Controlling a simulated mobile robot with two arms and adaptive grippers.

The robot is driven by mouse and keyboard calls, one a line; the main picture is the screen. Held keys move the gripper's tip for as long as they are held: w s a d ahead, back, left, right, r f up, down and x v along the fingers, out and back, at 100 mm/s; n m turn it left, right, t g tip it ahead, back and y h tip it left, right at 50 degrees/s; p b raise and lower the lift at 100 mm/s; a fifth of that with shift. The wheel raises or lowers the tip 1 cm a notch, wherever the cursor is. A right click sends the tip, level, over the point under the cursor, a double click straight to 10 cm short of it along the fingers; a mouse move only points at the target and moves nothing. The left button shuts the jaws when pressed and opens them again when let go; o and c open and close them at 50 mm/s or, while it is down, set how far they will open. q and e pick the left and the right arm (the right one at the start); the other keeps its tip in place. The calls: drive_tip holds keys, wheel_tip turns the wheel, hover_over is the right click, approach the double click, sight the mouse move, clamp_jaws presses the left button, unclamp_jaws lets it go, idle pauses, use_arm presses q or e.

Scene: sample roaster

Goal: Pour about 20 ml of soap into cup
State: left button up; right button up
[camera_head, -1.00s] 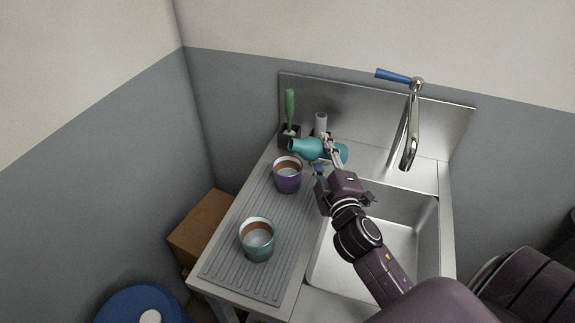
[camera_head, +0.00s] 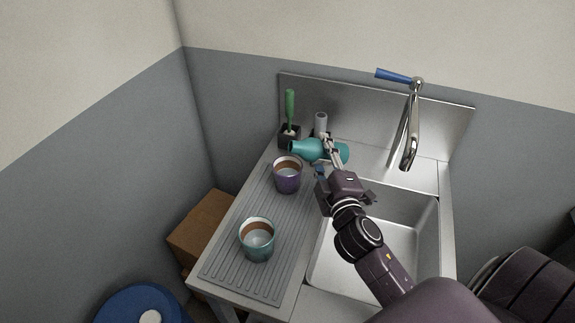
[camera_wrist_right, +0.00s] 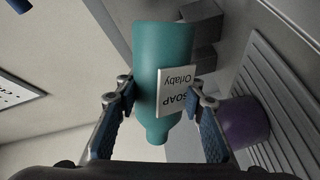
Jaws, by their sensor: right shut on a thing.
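The teal soap bottle (camera_head: 305,150) is tilted to near horizontal, its neck toward the left, above the back of the drainboard. My right gripper (camera_head: 328,150) is shut on it. In the right wrist view the bottle (camera_wrist_right: 163,60) sits between the two fingers (camera_wrist_right: 160,108), with a white label reading SOAP. A purple cup (camera_head: 287,180) stands on the drainboard just below and in front of the bottle's neck. A teal cup (camera_head: 257,245) stands nearer the front. Both show brown inside. Whether soap is flowing cannot be seen. My left gripper is not in view.
A dark holder with a green-handled brush (camera_head: 290,110) and a grey cylinder (camera_head: 321,122) stand behind the bottle. The sink basin (camera_head: 400,225) and the tall tap (camera_head: 411,130) are to the right. Ribbed drainboard (camera_head: 230,270) is free around the teal cup.

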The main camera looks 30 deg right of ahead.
idle(0.6)
drive_tip(key=shift+r+n+p, duration=0.6)
drive_tip(key=shift+n+p, duration=0.2)
drive_tip(key=shift+n, duration=0.2)
idle(1.7)
